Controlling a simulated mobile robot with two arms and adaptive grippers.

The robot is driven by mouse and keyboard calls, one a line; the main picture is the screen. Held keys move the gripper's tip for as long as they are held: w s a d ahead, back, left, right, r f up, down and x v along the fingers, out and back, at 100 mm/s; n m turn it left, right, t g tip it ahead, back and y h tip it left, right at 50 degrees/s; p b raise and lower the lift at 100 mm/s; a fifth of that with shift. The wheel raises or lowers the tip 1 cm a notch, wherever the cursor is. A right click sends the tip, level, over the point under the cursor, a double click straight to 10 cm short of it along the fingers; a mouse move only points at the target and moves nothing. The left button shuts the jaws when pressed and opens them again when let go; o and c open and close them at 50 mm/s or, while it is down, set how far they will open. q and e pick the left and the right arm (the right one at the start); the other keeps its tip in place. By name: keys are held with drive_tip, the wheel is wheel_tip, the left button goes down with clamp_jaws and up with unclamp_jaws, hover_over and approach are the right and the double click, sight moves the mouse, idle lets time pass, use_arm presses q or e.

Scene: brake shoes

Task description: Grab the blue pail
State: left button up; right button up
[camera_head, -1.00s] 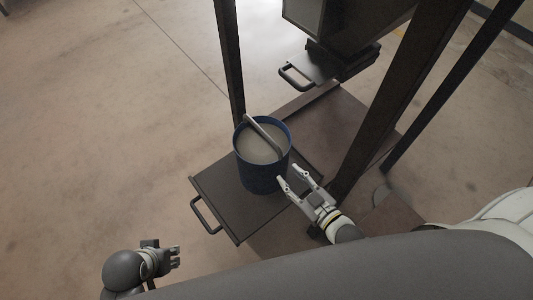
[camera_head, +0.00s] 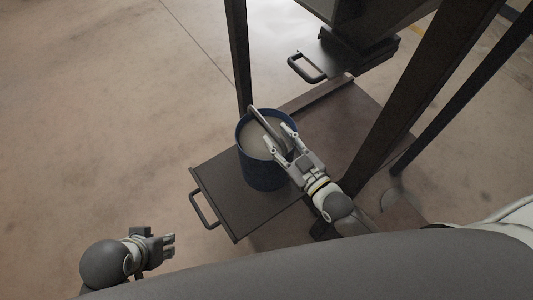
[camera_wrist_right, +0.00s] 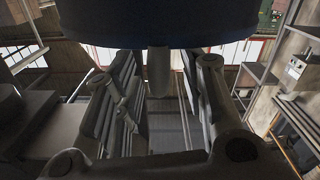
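The blue pail (camera_head: 262,174) stands upright on a dark pull-out tray (camera_head: 222,187) in the head view. Its inside looks pale grey, and its grey handle (camera_head: 262,125) leans across the top. My right gripper (camera_head: 278,136) is open, its two fingers over the pail's right rim by the handle. In the right wrist view the pail (camera_wrist_right: 170,22) fills the top, and a grey piece that looks like the handle (camera_wrist_right: 159,72) sits between the spread fingers, with gaps both sides. My left gripper (camera_head: 168,245) is low at the left, away from the pail; its finger gap is unclear.
A dark upright post (camera_head: 239,55) stands just behind the pail, and a thicker post (camera_head: 420,105) rises right of my right arm. A second handled tray (camera_head: 325,62) hangs above at the back. The floor (camera_head: 100,110) at left is clear.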

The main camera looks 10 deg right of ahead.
sight(271, 128)
drive_tip(key=x, duration=0.4)
drive_tip(key=shift+w+b, duration=0.1)
drive_tip(key=shift+b, duration=0.2)
clamp_jaws()
